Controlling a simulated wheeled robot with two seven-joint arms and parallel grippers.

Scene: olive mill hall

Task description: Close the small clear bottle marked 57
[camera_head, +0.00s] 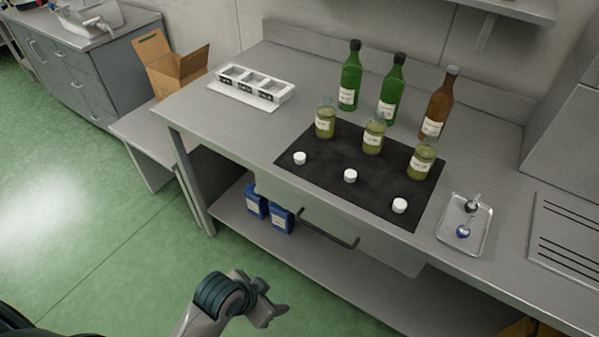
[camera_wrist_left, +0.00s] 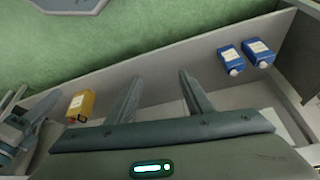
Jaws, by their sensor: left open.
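Three small clear bottles of yellow-green liquid stand upright and uncapped on a dark mat (camera_head: 322,183): a left one (camera_head: 325,122), a middle one (camera_head: 374,137) and a right one (camera_head: 421,160). Their labels are too small to read, so I cannot tell which is marked 57. Three white caps lie on the mat in front of them: left (camera_head: 300,158), middle (camera_head: 350,176), right (camera_head: 400,205). My left gripper (camera_head: 272,311) is open and empty, low in front of the bench; its fingers show in the left wrist view (camera_wrist_left: 160,88). Part of what looks like my right gripper (camera_wrist_left: 14,108) shows there too.
Two green bottles (camera_head: 350,80) (camera_head: 391,88) and a brown bottle (camera_head: 437,105) stand behind the mat. A white compartment tray (camera_head: 252,103) is left, a metal tray (camera_head: 446,234) with a spoon right. Below are a drawer handle (camera_head: 328,230) and blue containers (camera_head: 281,219).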

